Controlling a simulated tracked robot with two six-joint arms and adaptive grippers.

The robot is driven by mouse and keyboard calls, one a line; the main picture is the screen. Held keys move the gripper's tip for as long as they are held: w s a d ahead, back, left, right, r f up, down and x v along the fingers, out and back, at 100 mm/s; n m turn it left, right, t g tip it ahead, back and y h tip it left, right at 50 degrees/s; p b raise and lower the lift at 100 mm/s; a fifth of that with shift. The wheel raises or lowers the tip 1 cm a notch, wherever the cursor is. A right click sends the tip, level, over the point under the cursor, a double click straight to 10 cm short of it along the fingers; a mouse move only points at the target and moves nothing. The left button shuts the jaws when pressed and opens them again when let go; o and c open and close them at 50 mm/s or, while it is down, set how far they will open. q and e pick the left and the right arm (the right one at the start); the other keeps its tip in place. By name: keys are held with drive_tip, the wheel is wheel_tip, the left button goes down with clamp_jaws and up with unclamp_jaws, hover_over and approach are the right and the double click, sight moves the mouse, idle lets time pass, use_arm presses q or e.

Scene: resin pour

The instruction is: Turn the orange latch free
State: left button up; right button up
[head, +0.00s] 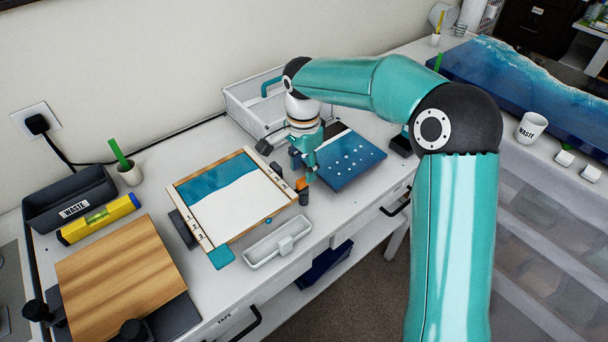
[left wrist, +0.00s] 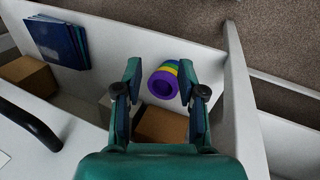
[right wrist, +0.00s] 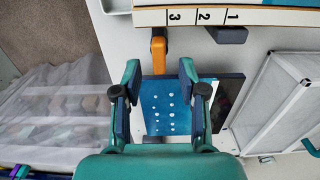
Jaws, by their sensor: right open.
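The orange latch (head: 301,184) sits at the right edge of the wood-sided frame (head: 262,222), by its near right corner. In the right wrist view the orange latch (right wrist: 158,50) lies just beyond my fingertips, beside the frame's numbered strip (right wrist: 240,16). My right gripper (head: 310,166) points down close to the latch; its fingers (right wrist: 160,74) are open with nothing between them. I cannot tell whether a finger touches the latch. My left gripper (left wrist: 159,72) is open and empty above a white drawer or bin; it is not in the head view.
A white tray (head: 262,254) is in front. Coloured tape rolls (left wrist: 163,83) and a cardboard box (left wrist: 160,127) lie below my left gripper.

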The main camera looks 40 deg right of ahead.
sight(303, 178)
drive_tip(key=shift+f, duration=1.7)
clamp_jaws()
